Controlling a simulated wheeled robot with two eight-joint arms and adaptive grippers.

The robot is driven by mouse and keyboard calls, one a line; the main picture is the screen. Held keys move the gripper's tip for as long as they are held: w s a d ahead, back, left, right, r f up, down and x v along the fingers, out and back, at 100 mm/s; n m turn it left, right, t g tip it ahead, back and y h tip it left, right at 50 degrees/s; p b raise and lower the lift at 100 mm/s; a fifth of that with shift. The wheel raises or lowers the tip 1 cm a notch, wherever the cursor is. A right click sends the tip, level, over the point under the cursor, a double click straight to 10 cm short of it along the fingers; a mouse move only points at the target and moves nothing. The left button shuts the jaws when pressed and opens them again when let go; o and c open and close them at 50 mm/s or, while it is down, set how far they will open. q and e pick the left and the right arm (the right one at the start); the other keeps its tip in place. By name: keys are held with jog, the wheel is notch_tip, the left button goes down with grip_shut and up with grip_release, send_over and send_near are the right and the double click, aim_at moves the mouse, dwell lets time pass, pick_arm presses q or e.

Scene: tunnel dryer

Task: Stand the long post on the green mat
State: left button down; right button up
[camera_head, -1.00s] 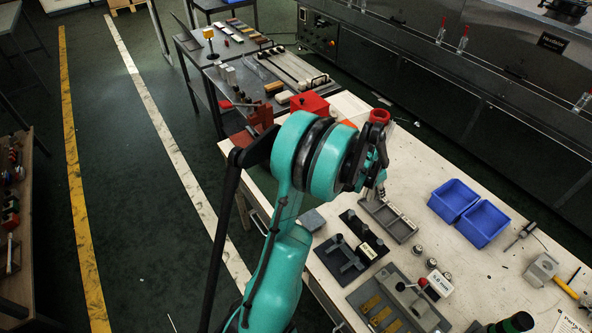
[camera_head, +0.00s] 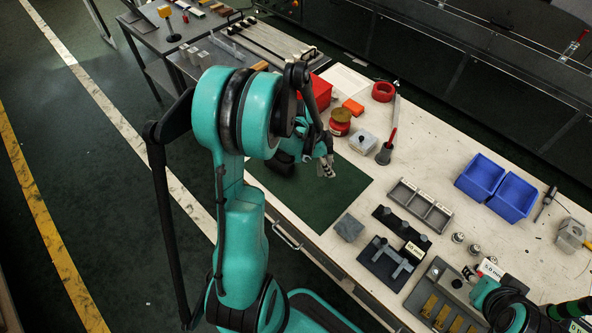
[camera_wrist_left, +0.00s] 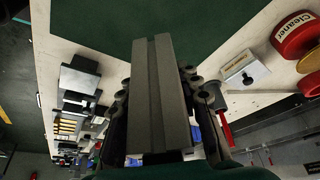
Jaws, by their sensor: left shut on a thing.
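The green mat (camera_head: 345,192) lies flat on the near left part of the pale bench, partly hidden by my left arm. It also fills the top of the left wrist view (camera_wrist_left: 215,25). My left gripper (camera_head: 325,166) is above the mat in the head view. In the left wrist view, my left gripper (camera_wrist_left: 162,112) is shut on the long post (camera_wrist_left: 152,75), a grey, grooved bar between its two fingers. The post's far end shows against the mat; I cannot tell whether it touches. Part of my right arm shows at the lower right of the head view; its jaws are not clear.
A grey block (camera_head: 349,228), a compartment tray (camera_head: 420,206) and a dark pegged fixture (camera_head: 392,262) stand right of the mat. Behind it are a red jar (camera_head: 340,127), a white box (camera_head: 363,142) and a grey cone-shaped holder (camera_head: 384,154). Two blue bins (camera_head: 480,176) stand farther right.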

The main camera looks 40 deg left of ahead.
pick_arm(q)
jog(key=b, duration=0.2)
send_over(303, 182)
jog(key=a, duration=0.1)
jog(key=f, duration=0.4)
jog(key=s+f, duration=0.1)
jog(key=shift+f, duration=0.4)
notch_tip(303, 182, down, 4)
jog(key=shift+f+b, duration=0.15)
jog(key=shift+b, duration=0.95)
jog(key=shift+f, duration=0.1)
jog(key=c, duration=1.1)
grip_release()
jog(key=shift+o, duration=0.2)
